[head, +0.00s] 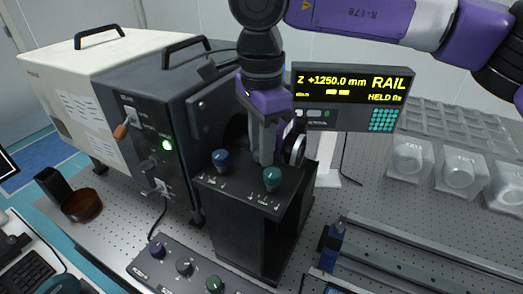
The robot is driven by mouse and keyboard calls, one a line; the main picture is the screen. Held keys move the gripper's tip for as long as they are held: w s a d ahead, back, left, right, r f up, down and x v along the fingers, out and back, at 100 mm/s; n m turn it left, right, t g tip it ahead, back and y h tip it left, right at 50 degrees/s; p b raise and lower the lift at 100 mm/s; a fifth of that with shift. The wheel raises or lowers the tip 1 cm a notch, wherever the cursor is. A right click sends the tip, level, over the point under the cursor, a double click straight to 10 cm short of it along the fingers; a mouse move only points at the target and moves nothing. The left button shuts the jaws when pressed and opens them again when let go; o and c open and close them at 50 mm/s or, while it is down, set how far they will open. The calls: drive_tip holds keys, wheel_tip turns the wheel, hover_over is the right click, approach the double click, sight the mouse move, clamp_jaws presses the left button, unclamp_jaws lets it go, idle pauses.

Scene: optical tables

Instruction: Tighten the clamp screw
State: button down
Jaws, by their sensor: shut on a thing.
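My gripper (263,155) points down at the back of a black box-shaped unit (236,225). Its grey fingers are closed together on a small part that they hide almost fully. I take this part to be the clamp screw, but I cannot make out its shape. A round metal-rimmed wheel or dial (298,150) stands just right of the fingers.
A readout (348,97) behind shows "Z +1250.0 mm", "RAIL" and "HELD". A dark instrument (170,125) with a green light stands left. A knob panel (187,268) lies in front. A rail (420,255) runs at right, with covered round parts (460,173) beyond.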

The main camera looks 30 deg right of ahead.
drive_tip(key=n, duration=0.3)
drive_tip(key=shift+a+n+b, duration=0.1)
drive_tip(key=shift+n+b, duration=0.2)
drive_tip(key=shift+n, duration=0.1)
drive_tip(key=n, duration=0.3)
drive_tip(key=shift+n, duration=0.3)
drive_tip(key=n, duration=0.6)
drive_tip(key=shift+w+r+n, duration=0.1)
drive_tip(key=shift+n, duration=0.5)
drive_tip(key=c, duration=1.1)
unclamp_jaws()
drive_tip(key=shift+c, duration=0.2)
wheel_tip(320, 180, up, 8)
drive_tip(key=shift+f+b, duration=0.15)
drive_tip(key=shift+b, duration=0.25)
